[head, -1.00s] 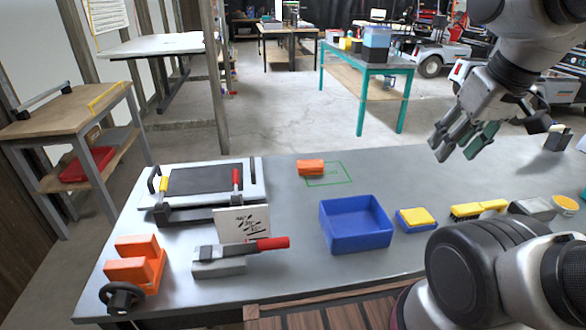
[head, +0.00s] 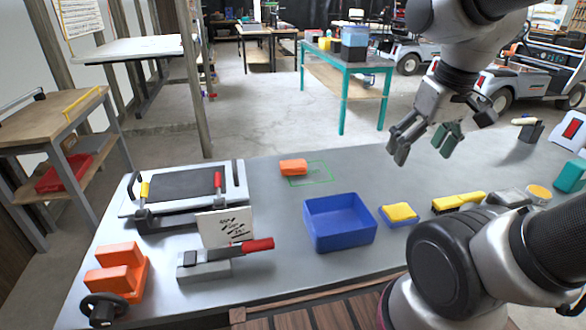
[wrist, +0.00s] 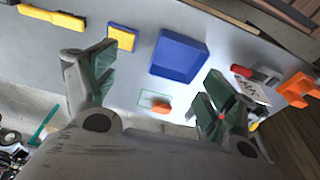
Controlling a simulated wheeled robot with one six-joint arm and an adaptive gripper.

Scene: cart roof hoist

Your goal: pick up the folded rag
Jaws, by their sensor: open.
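The orange folded bundle, which looks like the folded rag (head: 293,167), lies on the grey bench at the left edge of a green outlined rectangle (head: 318,177). It also shows in the wrist view (wrist: 161,105), between my fingers and well beyond them. My gripper (head: 422,148) is open and empty, held above the bench to the right of the rag and clear of it. In the wrist view its two green-padded fingers (wrist: 160,62) are spread wide.
A blue bin (head: 340,222) stands in front of the rag. A yellow-and-blue sponge (head: 399,214) and a yellow brush (head: 458,202) lie to its right. A clamp-fitted board (head: 236,172), a red-handled tool (head: 257,245) and an orange vise (head: 122,268) are left. The bench around the rag is clear.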

